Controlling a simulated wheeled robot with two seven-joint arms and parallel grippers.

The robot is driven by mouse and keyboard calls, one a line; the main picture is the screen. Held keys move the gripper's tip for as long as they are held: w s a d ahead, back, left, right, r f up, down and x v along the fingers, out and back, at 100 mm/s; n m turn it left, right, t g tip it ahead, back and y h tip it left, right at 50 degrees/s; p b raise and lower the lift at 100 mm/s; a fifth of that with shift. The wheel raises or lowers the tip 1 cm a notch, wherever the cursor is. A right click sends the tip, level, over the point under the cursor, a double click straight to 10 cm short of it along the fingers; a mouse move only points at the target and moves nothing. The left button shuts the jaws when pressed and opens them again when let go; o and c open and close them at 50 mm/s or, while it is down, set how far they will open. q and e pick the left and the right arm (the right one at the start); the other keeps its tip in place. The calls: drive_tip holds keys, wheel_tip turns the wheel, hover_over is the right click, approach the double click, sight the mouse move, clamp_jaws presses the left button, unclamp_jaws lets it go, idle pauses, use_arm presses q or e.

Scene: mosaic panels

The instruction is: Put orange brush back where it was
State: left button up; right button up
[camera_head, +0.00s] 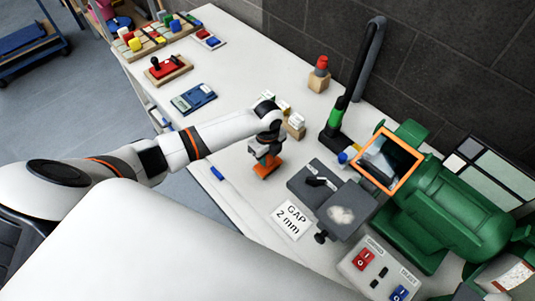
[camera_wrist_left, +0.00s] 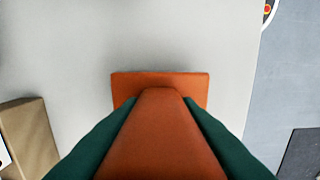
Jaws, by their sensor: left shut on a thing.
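The orange brush (camera_head: 267,169) is under my left gripper (camera_head: 263,154) in the head view, over the white worktop. In the left wrist view the brush (camera_wrist_left: 160,135) fills the lower middle. Its tapered orange body lies between my two dark green fingers, with a wider flat orange end beyond them. My left gripper is shut on it. I cannot tell whether the brush touches the worktop. My right gripper is not in view.
A grey block fixture (camera_head: 313,182) and the green grinder (camera_head: 455,215) stand to the right. A wooden block with white pieces (camera_head: 296,125) is just behind the gripper. A blue marker (camera_head: 217,173) lies near the front edge. The worktop (camera_head: 235,195) is bare in front.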

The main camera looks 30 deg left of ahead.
use_arm(q)
drive_tip(key=shift+f, duration=0.1)
drive_tip(key=shift+f, duration=0.1)
drive_tip(key=o, duration=0.9)
drive_tip(key=shift+o, duration=0.2)
drive_tip(key=shift+r, duration=0.3)
wheel_tip(320, 180, up, 12)
drive_tip(key=shift+f+b, duration=0.1)
drive_tip(key=shift+b, duration=0.6)
